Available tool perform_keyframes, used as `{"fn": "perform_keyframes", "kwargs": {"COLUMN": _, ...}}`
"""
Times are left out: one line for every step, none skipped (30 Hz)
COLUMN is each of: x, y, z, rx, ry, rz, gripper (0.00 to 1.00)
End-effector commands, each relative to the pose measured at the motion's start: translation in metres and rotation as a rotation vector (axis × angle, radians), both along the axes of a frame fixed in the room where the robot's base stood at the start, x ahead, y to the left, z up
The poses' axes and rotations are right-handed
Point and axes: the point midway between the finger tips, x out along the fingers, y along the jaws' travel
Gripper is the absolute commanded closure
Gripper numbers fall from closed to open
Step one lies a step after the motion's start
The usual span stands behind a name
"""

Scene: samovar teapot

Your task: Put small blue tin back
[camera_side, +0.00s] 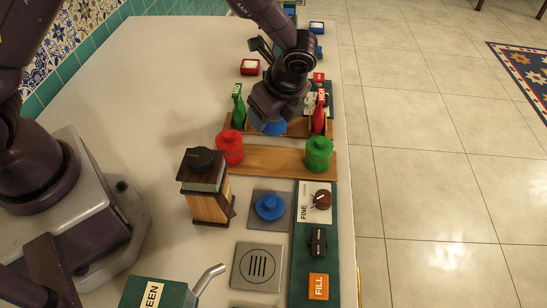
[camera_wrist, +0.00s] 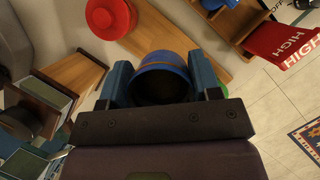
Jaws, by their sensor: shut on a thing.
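My gripper (camera_side: 275,118) is shut on the small blue tin (camera_side: 275,128), whose lower part shows beneath the jaws in the side view. In the wrist view the blue tin (camera_wrist: 160,72) sits between the two fingers of my gripper (camera_wrist: 160,80). The wooden board (camera_side: 268,160) carries a red tin (camera_side: 230,148) at its left end and a green tin (camera_side: 319,153) at its right end, with bare wood between. The held tin appears just beyond the board's middle in the side view; its exact height is unclear. The red tin also shows in the wrist view (camera_wrist: 110,17).
A wooden grinder (camera_side: 207,190) stands front left. A blue knob (camera_side: 270,207) and a green control panel (camera_side: 301,260) lie in front.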

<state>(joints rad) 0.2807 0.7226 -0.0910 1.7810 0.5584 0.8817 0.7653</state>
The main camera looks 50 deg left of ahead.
Motion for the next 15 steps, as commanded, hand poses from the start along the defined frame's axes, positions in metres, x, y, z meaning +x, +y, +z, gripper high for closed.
{"fn": "perform_keyframes", "kwargs": {"x": 0.001, "y": -0.001, "z": -0.005, "rx": 0.001, "ry": 0.003, "rz": -0.023, "gripper": 0.71}}
{"fn": "perform_keyframes", "kwargs": {"x": 0.001, "y": -0.002, "z": -0.009, "rx": 0.002, "ry": 0.004, "rz": -0.033, "gripper": 0.71}}
{"fn": "perform_keyframes", "kwargs": {"x": 0.001, "y": -0.002, "z": -0.016, "rx": 0.003, "ry": 0.005, "rz": -0.041, "gripper": 0.71}}
{"fn": "perform_keyframes", "kwargs": {"x": 0.001, "y": -0.001, "z": -0.022, "rx": 0.003, "ry": 0.005, "rz": -0.044, "gripper": 0.71}}
{"fn": "perform_keyframes", "kwargs": {"x": 0.0, "y": -0.001, "z": -0.028, "rx": 0.003, "ry": 0.007, "rz": -0.045, "gripper": 0.71}}
{"fn": "perform_keyframes", "kwargs": {"x": 0.001, "y": -0.002, "z": -0.036, "rx": 0.002, "ry": 0.005, "rz": -0.044, "gripper": 0.71}}
{"fn": "perform_keyframes", "kwargs": {"x": 0.001, "y": -0.002, "z": -0.042, "rx": 0.003, "ry": 0.006, "rz": -0.043, "gripper": 0.71}}
{"fn": "perform_keyframes", "kwargs": {"x": 0.001, "y": -0.002, "z": -0.046, "rx": 0.002, "ry": 0.005, "rz": -0.042, "gripper": 0.71}}
{"fn": "perform_keyframes", "kwargs": {"x": 0.001, "y": -0.002, "z": -0.052, "rx": 0.001, "ry": 0.004, "rz": -0.044, "gripper": 0.71}}
{"fn": "perform_keyframes", "kwargs": {"x": 0.001, "y": -0.002, "z": -0.055, "rx": 0.002, "ry": 0.004, "rz": -0.044, "gripper": 0.71}}
{"fn": "perform_keyframes", "kwargs": {"x": 0.001, "y": -0.002, "z": -0.058, "rx": 0.002, "ry": 0.003, "rz": -0.043, "gripper": 0.71}}
{"fn": "perform_keyframes", "kwargs": {"x": 0.001, "y": -0.002, "z": -0.061, "rx": 0.001, "ry": 0.002, "rz": -0.042, "gripper": 0.71}}
{"fn": "perform_keyframes", "kwargs": {"x": 0.001, "y": -0.002, "z": -0.063, "rx": 0.001, "ry": 0.002, "rz": -0.042, "gripper": 0.71}}
{"fn": "perform_keyframes", "kwargs": {"x": 0.001, "y": -0.002, "z": -0.066, "rx": 0.001, "ry": 0.002, "rz": -0.042, "gripper": 0.71}}
{"fn": "perform_keyframes", "kwargs": {"x": 0.001, "y": -0.002, "z": -0.072, "rx": 0.002, "ry": 0.003, "rz": -0.042, "gripper": 0.71}}
